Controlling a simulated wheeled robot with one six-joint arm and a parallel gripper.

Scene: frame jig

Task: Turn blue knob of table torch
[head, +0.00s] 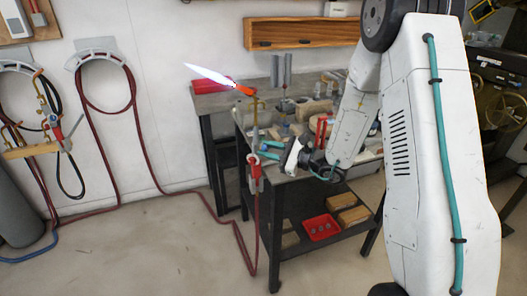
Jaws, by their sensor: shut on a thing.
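The table torch (254,128) stands upright at the near left corner of the workbench. It has a brass stem, an orange-red tip (243,89) and a long white-blue flame (208,75) pointing up and left. A red fitting (254,172) sits on its lower part, with a red hose below. My gripper (264,151) reaches in from the right, with teal fingers at the torch's stem, below the tip. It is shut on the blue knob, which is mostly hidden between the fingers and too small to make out.
The workbench (283,180) holds blocks and tools behind my gripper. Its lower shelf has a red tray (321,228) and wooden blocks. A second torch (50,118) and hoses hang on the left wall. A red hose (160,202) runs over the floor. The flame's left side is free.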

